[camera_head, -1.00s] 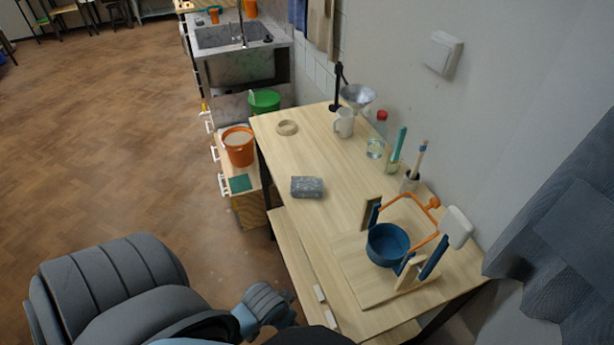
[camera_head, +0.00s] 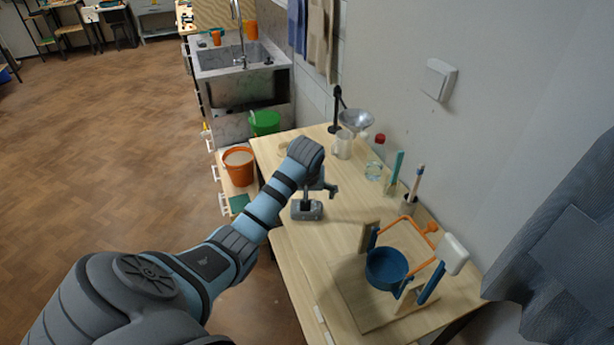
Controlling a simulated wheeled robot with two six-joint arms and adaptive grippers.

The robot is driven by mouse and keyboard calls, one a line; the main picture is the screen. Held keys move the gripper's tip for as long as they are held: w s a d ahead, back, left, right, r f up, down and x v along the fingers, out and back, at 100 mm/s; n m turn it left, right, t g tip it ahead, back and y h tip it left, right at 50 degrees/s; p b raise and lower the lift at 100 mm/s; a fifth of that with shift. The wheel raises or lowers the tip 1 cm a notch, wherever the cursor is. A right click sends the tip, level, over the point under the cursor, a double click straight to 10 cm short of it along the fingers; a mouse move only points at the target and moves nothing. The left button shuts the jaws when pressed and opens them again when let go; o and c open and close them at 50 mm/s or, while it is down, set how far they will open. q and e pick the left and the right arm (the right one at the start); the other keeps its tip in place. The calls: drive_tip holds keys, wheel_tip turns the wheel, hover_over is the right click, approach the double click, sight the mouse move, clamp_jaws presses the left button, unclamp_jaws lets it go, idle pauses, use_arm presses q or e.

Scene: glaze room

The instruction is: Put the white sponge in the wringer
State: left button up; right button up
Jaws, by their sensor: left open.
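A speckled grey, sponge-like block (camera_head: 300,214) lies on the wooden table (camera_head: 350,215); I see no plainly white sponge. My left gripper (camera_head: 309,203) reaches over the block from above, open. Its fingers are small and dark, and I cannot tell whether they touch the block, which they partly hide. The wringer, a blue round tub (camera_head: 384,268) in a frame with an orange handle (camera_head: 402,221) and a white grip (camera_head: 454,254), stands to the right on a wooden board. The tub looks empty. My right gripper is out of view.
A brush holder (camera_head: 409,203), a glass (camera_head: 373,171), a white mug (camera_head: 343,146) and a metal funnel (camera_head: 356,119) line the wall side. An orange bucket (camera_head: 238,168) and a green bucket (camera_head: 265,122) stand beyond the table's left edge. The tabletop between block and wringer is clear.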

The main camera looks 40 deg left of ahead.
sight(316, 214)
use_arm(q)
drive_tip(key=b+x, duration=0.2)
drive_tip(key=x, duration=0.8)
drive_tip(key=shift+f, duration=0.15)
drive_tip(key=shift+a, duration=0.1)
drive_tip(key=shift+c, duration=0.2)
drive_tip(key=c, duration=0.9)
drive_tip(key=shift+r, duration=0.25)
drive_tip(key=shift+c, duration=0.2)
